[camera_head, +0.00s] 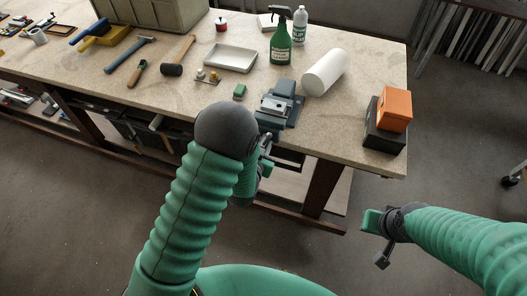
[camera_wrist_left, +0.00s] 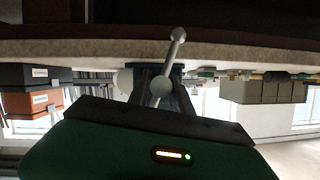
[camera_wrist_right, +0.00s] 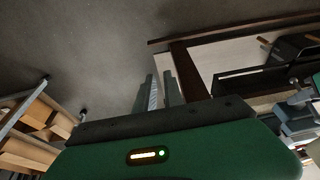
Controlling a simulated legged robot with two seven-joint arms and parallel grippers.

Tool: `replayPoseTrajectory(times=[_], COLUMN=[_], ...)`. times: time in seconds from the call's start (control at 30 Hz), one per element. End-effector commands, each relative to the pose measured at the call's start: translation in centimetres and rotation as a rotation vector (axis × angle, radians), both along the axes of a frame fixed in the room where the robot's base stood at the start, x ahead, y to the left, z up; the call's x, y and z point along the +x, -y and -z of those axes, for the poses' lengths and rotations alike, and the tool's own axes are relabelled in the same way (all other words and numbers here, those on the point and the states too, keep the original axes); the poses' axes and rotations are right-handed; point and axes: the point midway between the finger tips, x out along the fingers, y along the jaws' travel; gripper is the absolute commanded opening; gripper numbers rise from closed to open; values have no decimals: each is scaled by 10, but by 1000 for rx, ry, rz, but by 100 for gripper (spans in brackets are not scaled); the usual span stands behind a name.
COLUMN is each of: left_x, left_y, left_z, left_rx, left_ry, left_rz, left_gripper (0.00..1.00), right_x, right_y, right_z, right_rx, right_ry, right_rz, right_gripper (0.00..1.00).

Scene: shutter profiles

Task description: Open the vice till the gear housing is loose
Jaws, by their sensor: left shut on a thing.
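The grey-blue vice (camera_head: 272,122) is fixed at the front edge of the workbench. A light grey metal piece, which looks like the gear housing (camera_head: 275,104), sits at its jaws; any gap there is too small to make out. My left gripper (camera_head: 266,146) is at the front of the vice, mostly hidden behind my own arm. In the left wrist view it is shut on the vice handle (camera_wrist_left: 175,48), a slanted bar with a ball end. My right gripper (camera_wrist_right: 160,92) is open and empty, with its fingers a little apart, over the floor right of the bench.
Near the vice are a green block (camera_head: 240,91), a white cylinder (camera_head: 325,72), a green spray bottle (camera_head: 281,45) and a metal tray (camera_head: 230,58). Orange (camera_head: 394,108) and black boxes (camera_head: 384,136) stand at the right corner.

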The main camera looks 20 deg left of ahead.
Motion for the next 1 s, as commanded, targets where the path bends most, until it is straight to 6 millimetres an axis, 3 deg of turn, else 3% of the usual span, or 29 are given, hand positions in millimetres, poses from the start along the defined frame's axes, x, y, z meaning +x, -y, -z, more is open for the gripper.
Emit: replayPoseTrajectory(times=[0.13, 0.23, 0.3, 0.43, 0.6, 0.7, 0.9, 1.0], left_x=[-3, -3, -3, -4, -4, -4, -4, -4], left_y=[1, 1, 1, 1, 1, 1, 1, 1], left_z=[5, 5, 4, 4, 4, 4, 4, 4], left_rx=[-1, -1, -1, -1, 0, 0, 0, 0], left_ry=[-13, -13, -13, -13, -13, -13, -13, -13], left_rz=[3, 3, 3, 3, 3, 3, 3, 3], left_gripper=[0, 0, 0, 0, 0, 0, 0, 0], right_x=[63, 106, 129, 150, 145, 128, 92, 82], right_y=[-31, -71, -104, -169, -239, -263, -268, -264], right_z=[34, 60, 78, 105, 127, 132, 133, 132], right_rx=[66, 187, 302, 573, 998, 1263, 1670, 1769], right_ry=[142, 260, 331, 429, 492, 500, 501, 504], right_rz=[16, 35, 54, 113, 257, 376, 593, 649], right_gripper=[0, 0, 0, 0, 0, 0, 0, 0])
